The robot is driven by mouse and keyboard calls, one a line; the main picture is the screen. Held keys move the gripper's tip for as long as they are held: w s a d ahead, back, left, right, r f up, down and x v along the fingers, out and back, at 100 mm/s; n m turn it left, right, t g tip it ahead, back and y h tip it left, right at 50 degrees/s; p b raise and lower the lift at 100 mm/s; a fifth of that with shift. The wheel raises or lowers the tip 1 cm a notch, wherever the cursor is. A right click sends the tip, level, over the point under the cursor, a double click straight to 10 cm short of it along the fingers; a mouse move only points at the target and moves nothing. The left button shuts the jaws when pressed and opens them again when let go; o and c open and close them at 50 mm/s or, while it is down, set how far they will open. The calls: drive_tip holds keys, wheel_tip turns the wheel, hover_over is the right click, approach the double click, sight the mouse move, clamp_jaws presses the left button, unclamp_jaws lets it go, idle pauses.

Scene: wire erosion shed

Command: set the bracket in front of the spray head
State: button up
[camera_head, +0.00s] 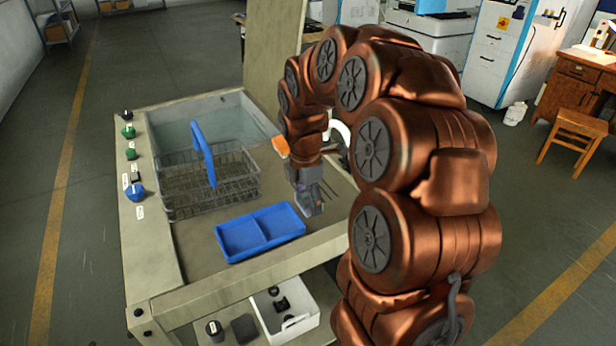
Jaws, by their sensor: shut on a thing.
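My gripper (312,208) points down over the wash station's work surface, just right of the blue tray's back right corner. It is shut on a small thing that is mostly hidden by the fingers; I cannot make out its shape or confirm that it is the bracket. An orange piece (281,146) shows at the left side of my wrist and may be the spray head; my arm hides what is around it. A white curved part (341,132) shows behind my arm. No bracket shows clearly elsewhere.
The two-compartment blue tray (229,242) is empty. A wire basket (180,187) with an upright blue handle (203,152) stands in the basin at left. Knobs (129,131) line the left rim. A white bin (264,317) with dark parts is below. My arm covers the right side.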

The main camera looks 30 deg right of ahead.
drive_tip(key=w+d+p, duration=0.1)
drive_tip(key=w+d, duration=0.1)
drive_tip(key=w, duration=0.1)
drive_tip(key=w+d+p, duration=0.1)
drive_tip(key=w+d, duration=0.2)
drive_tip(key=w, duration=0.1)
drive_tip(key=w+d+f+p, duration=0.1)
drive_tip(key=w+d, duration=0.1)
drive_tip(key=w, duration=0.1)
drive_tip(key=shift+w+d+f, duration=0.1)
drive_tip(key=shift+w+d, duration=0.2)
drive_tip(key=shift+d, duration=0.1)
drive_tip(key=shift+w+d+f+p, duration=0.15)
drive_tip(key=shift+f+p, duration=0.75)
drive_tip(key=shift+f, duration=0.9)
drive_tip(key=shift+f, duration=0.1)
drive_tip(key=o, duration=1.6)
drive_tip(key=shift+c, duration=0.2)
